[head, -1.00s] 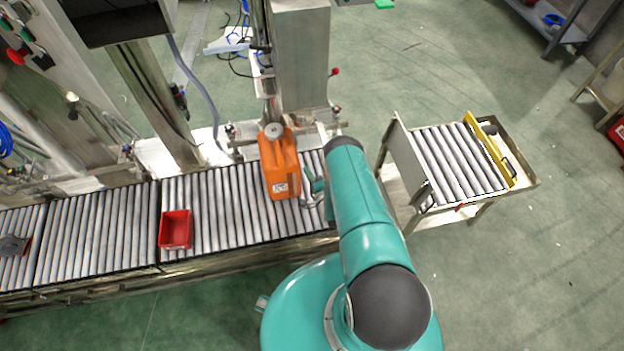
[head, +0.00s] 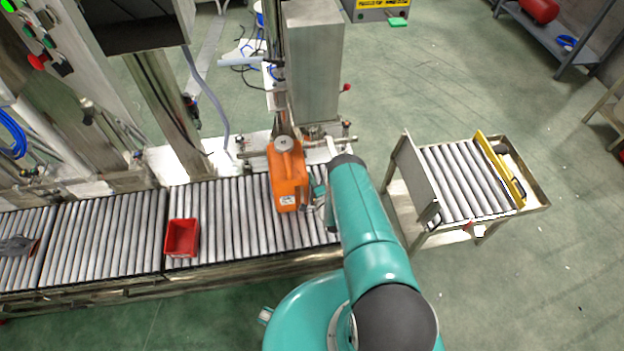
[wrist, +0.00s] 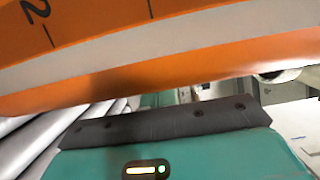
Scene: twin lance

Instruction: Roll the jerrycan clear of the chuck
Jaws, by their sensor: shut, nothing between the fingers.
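The orange jerrycan (head: 288,180) stands upright on the roller conveyor (head: 226,210), with a grey round cap or disc (head: 284,144) at its top. The chuck seems to be on the vertical post above it; I cannot make it out clearly, nor tell whether it touches the cap. My gripper (head: 316,196) is at the jerrycan's right side, shut with nothing held, and partly hidden by my teal arm. In the wrist view the jerrycan's orange wall (wrist: 150,55), with a pale marked strip, fills the top, close beside my gripper's dark edge. I cannot tell whether they touch.
A red bin (head: 182,238) sits on the rollers to the left, with clear rollers between it and the jerrycan. A steel column (head: 313,65) stands behind. A separate roller cart (head: 468,182) with a yellow bar (head: 500,168) is to the right, across a floor gap.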

